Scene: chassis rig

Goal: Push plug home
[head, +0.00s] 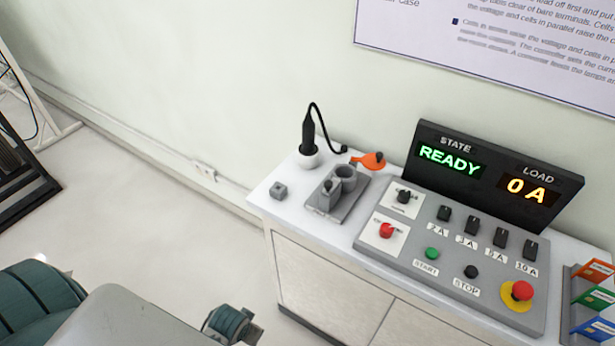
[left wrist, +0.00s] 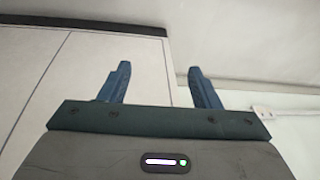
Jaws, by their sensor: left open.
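A black plug-like piece (head: 308,136) with a looping black cord stands upright in a round white holder (head: 307,160) at the back left of the cabinet top. I cannot tell how deep it sits. A grey fixture (head: 345,197) with round sockets stands in front of it, to the right. An orange piece (head: 373,161) lies behind the fixture, near the cord's end. My left gripper is open and empty in the left wrist view (left wrist: 157,78), with the cabinet's side panel to the left. It is away from the plug. My right gripper is not in view.
A control panel (head: 455,262) with knobs and buttons fills the right of the cabinet top. Its display (head: 490,178) reads READY and 0 A. A small grey block (head: 279,190) lies at the left edge. Coloured cards (head: 592,298) stand far right.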

